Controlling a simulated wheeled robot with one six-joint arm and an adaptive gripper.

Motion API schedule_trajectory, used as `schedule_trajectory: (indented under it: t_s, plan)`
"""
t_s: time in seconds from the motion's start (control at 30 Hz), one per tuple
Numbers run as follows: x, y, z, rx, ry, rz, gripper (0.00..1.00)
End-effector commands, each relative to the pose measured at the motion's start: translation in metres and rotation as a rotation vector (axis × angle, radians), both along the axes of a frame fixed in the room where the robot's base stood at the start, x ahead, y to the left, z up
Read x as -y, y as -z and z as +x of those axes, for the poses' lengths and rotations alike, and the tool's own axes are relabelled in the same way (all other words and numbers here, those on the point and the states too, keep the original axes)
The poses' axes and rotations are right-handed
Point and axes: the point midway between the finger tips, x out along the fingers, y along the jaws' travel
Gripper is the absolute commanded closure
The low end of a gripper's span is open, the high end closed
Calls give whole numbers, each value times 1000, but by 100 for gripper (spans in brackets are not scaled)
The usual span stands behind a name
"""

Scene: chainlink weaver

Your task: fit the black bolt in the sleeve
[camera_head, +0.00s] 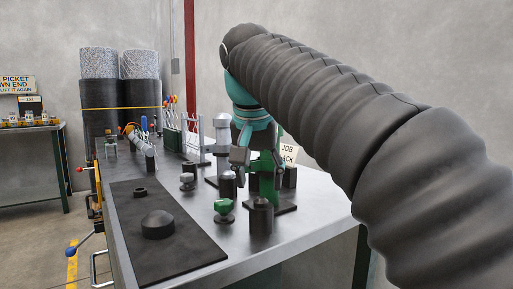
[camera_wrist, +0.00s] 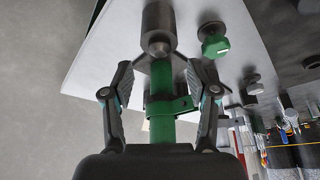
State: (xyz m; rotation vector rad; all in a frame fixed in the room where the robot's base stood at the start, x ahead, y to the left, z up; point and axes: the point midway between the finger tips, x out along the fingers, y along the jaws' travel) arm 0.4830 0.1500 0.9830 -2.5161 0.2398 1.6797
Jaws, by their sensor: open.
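My gripper (camera_head: 258,160) points down over the bench, its fingers spread on either side of a green upright stand (camera_head: 266,183). In the wrist view my gripper (camera_wrist: 160,80) is open, with the green post (camera_wrist: 161,125) and its clamp between or behind the fingers. A dark cylinder with a narrower top (camera_head: 261,216) stands just in front of the stand; it also shows in the wrist view (camera_wrist: 158,22), beyond the fingertips. I cannot tell whether it is the black bolt or the sleeve. Nothing is visibly held.
A black mat (camera_head: 190,251) carries a black dome (camera_head: 157,225) and a small black ring (camera_head: 139,191). A JOB sign (camera_head: 289,153) stands behind. The bench front right is clear.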

Motion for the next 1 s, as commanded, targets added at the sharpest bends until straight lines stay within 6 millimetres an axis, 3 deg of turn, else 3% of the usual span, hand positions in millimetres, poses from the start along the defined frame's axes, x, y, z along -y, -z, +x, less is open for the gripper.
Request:
schedule_trajectory:
  t_s: [0.2,0.43,0.7,1.0]
  plan:
    - [-4,-38,-15,3,-1,1,41]
    - [-6,-65,-25,2,1,1,41]
    - [-6,-77,-31,0,0,0,41]
    - [-6,-78,-32,0,0,0,41]
